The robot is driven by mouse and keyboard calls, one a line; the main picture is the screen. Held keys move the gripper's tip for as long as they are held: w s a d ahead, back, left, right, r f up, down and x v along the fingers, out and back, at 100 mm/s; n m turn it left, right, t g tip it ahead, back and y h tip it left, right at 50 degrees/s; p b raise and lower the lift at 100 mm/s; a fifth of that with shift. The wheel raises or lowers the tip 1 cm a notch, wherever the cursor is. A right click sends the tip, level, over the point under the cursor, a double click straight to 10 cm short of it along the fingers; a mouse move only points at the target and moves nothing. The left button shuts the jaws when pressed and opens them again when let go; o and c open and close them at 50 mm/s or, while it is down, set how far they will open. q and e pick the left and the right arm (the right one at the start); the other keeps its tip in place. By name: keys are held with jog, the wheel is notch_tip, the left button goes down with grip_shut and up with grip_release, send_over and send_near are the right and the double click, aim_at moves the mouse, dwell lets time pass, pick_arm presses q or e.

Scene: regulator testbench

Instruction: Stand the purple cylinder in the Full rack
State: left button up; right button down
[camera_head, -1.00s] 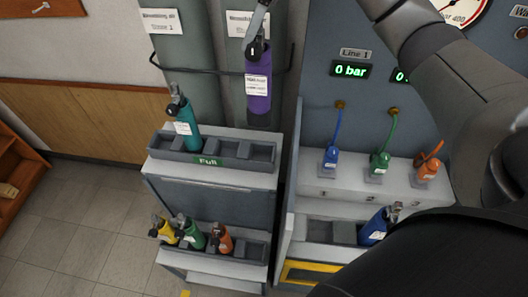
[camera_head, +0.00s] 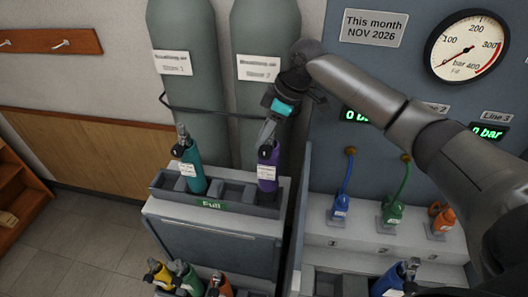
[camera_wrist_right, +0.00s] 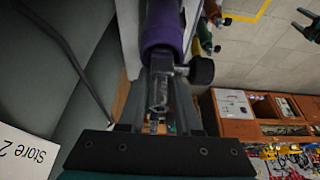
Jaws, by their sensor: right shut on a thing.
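The purple cylinder (camera_head: 267,172) stands roughly upright at the right-hand compartment of the Full rack (camera_head: 212,205). Its lower end is at the compartment; I cannot tell whether it rests on the floor of it. My right gripper (camera_head: 268,138) is above it, shut on its valve end. In the right wrist view the purple cylinder (camera_wrist_right: 165,25) extends away from the fingers, with its metal valve and black knob between and beside them. A teal cylinder (camera_head: 192,170) stands in the rack's left compartment. The middle compartment is empty. My left gripper is not in view.
Two tall grey tanks (camera_head: 185,85) stand behind the rack, with a dark rail across them. A lower shelf holds yellow, green (camera_head: 186,278) and orange cylinders.

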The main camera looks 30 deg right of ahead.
jog(key=shift+w+f, duration=0.1)
jog(key=shift+f, duration=2.85)
jog(key=c, duration=1)
grip_release()
jog(key=shift+f, duration=0.2)
jog(key=shift+c, duration=0.2)
jog(key=o, duration=0.4)
jog(key=shift+o, duration=0.2)
jog(key=shift+r, duration=0.15)
jog(key=v, duration=1.2)
jog(key=shift+a, duration=0.1)
